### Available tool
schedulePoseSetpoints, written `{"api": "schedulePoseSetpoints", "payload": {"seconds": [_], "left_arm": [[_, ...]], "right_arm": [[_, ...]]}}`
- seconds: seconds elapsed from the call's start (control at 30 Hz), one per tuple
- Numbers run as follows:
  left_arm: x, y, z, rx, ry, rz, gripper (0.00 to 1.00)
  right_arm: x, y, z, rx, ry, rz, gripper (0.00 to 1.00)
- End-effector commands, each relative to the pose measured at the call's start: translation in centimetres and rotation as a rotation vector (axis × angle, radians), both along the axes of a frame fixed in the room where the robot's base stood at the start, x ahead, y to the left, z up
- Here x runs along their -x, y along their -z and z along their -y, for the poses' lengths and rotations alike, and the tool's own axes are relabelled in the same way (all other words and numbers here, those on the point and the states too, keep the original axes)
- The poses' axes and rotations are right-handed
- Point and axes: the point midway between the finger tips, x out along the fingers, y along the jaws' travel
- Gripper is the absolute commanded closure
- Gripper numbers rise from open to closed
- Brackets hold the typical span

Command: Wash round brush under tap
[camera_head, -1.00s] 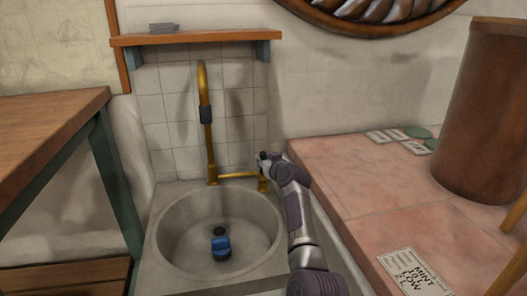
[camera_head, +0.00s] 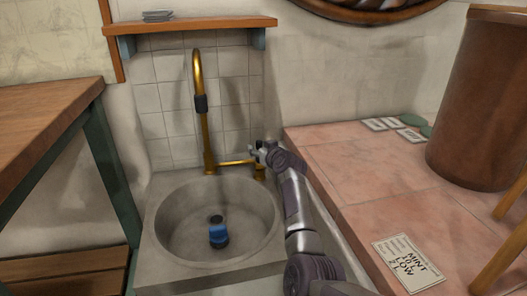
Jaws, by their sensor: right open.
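A brass tap (camera_head: 203,120) with a dark collar rises behind a round grey sink (camera_head: 180,212). Its brass side arm (camera_head: 235,163) runs right along the sink's back edge to a short upright. A blue and dark object, which looks like the round brush (camera_head: 218,236), lies in the basin near a dark round spot that may be the drain. No water shows from the spout. My right gripper (camera_head: 256,149) is at the right end of the brass side arm, open; whether it touches the brass is too small to tell. My left gripper is not in view.
A pink tiled counter (camera_head: 350,185) stands right of the sink, with a label card (camera_head: 408,262), small cards (camera_head: 388,124) and a large brown cylinder (camera_head: 478,105). A wooden table (camera_head: 45,120) is at left. A shelf (camera_head: 195,25) hangs above the tap.

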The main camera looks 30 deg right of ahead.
Motion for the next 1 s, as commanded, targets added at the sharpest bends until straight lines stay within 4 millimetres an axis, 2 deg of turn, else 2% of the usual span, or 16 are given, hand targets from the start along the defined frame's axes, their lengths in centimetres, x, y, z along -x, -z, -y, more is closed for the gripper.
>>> {"api": "schedulePoseSetpoints", "payload": {"seconds": [0.17,0.7,0.83,1.0], "left_arm": [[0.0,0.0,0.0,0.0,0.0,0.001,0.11],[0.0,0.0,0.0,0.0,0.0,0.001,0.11],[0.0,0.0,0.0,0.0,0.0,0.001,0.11],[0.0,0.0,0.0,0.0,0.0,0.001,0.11]], "right_arm": [[1.5,-0.2,-0.1,0.003,0.0,0.0,0.49],[9.9,-2.3,-0.6,0.002,0.0,0.0,0.49],[11.0,-2.6,-0.7,0.002,0.0,-0.001,0.49],[11.4,-2.8,-0.7,0.0,0.0,0.0,0.49]]}}
